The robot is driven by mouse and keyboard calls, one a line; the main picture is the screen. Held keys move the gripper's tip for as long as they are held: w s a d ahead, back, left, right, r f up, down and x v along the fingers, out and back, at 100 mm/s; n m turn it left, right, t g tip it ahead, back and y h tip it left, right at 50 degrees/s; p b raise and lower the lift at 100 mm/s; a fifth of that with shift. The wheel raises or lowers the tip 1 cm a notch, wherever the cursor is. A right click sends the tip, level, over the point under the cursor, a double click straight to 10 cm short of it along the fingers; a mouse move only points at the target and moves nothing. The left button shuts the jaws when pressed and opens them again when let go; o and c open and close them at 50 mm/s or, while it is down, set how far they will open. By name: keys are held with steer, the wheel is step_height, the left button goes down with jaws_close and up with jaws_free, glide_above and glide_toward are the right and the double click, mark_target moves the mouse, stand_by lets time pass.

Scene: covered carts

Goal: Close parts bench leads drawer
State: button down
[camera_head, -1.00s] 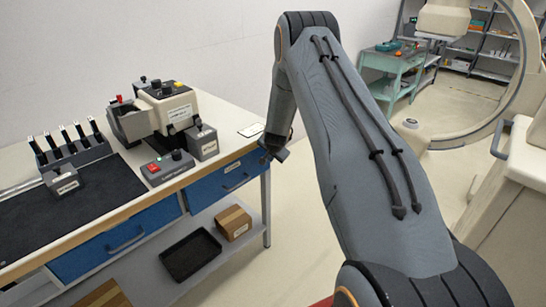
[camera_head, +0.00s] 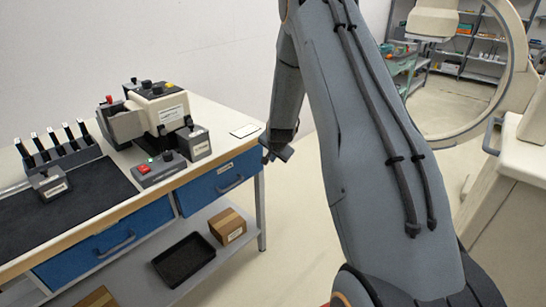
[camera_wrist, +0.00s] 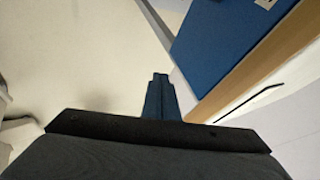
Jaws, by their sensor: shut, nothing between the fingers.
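The parts bench (camera_head: 215,168) stands on the left in the head view. It has two blue drawers under its wooden edge. The right drawer (camera_head: 205,196) has a label too small to read and a dark handle. The left drawer (camera_head: 75,258) also has a handle. I cannot tell which holds leads, and neither shows a clear opening. My gripper (camera_head: 274,156) hangs beside the bench's right end, apart from the right drawer. In the wrist view my gripper (camera_wrist: 160,80) is shut and empty, with a blue drawer front (camera_wrist: 220,35) to its right.
A beige machine (camera_head: 158,108), a grey control box with a red button (camera_head: 158,168) and a black mat (camera_head: 75,200) are on the bench top. A black tray (camera_head: 184,260) and a cardboard box (camera_head: 228,226) sit on the lower shelf.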

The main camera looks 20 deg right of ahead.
steer(key=shift+d+v, duration=0.3)
steer(key=shift+v, duration=1.55)
steer(key=m+t+y+b, duration=0.1)
steer(key=t+y+b, duration=0.8)
steer(key=b, duration=1.1)
glide_toward(241, 171)
steer(key=x, duration=0.6)
steer(key=shift+w+a, duration=0.1)
steer(key=shift+w, duration=0.15)
